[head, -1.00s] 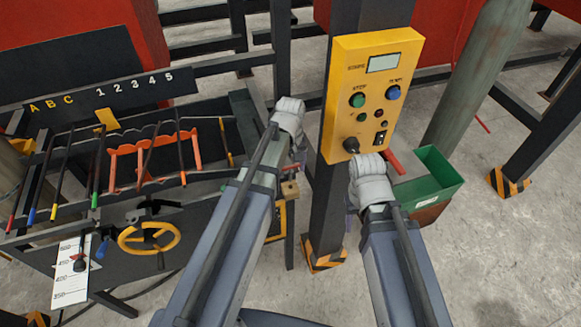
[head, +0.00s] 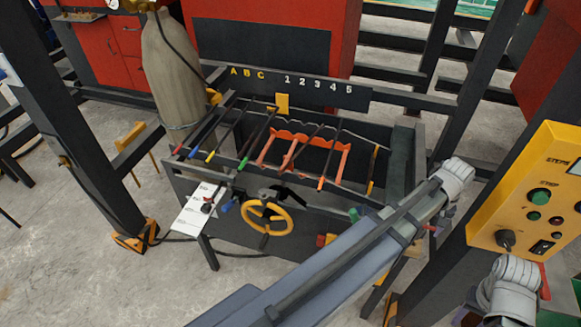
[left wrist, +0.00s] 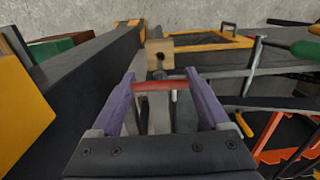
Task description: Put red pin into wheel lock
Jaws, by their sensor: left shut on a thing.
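The red pin (left wrist: 163,85) lies crosswise between the purple fingers of my left gripper (left wrist: 160,82) in the left wrist view. This gripper is shut on it. In the head view my left gripper (head: 434,226) is at the right end of the bench, its fingers mostly hidden by my arm. The yellow handwheel (head: 267,232) is on the bench front, well left of the gripper. A dark bracket (head: 270,194) sits at its top; I cannot make out the lock hole. My right gripper (head: 470,312) is low at the right, its fingertips unclear.
The bench carries several coloured rods and an orange rack (head: 300,141). A wooden block (left wrist: 160,54) stands just beyond the pin. A yellow control box (head: 532,200) on a dark post is at the right. A dark post (head: 75,130) stands at the left.

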